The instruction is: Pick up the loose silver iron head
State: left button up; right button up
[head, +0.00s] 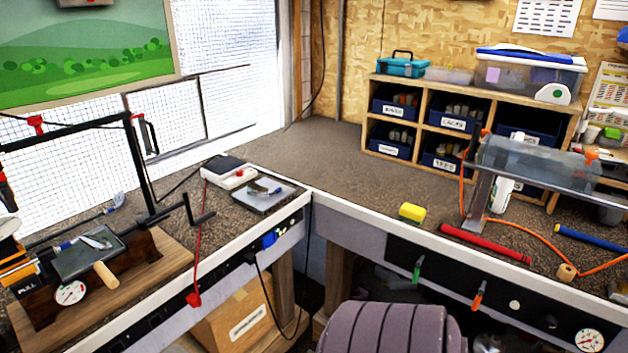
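Neither of my grippers shows in the head view.
The left bench (215,235) carries a black clamp frame (145,170) and a hanging red cord. A ribbed grey-purple object (390,328) stands in front.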

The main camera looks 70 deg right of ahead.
aim_at(253, 190)
jog(key=z, duration=1.9)
jog(key=i+j, duration=0.15)
jog(key=i+j+z, duration=0.1)
jog(key=j+z, duration=0.25)
jog(key=i+j+z, duration=0.1)
jog(key=z, duration=0.25)
jog(key=j+z, duration=0.35)
jog(key=z, duration=0.45)
jog(key=i, duration=0.05)
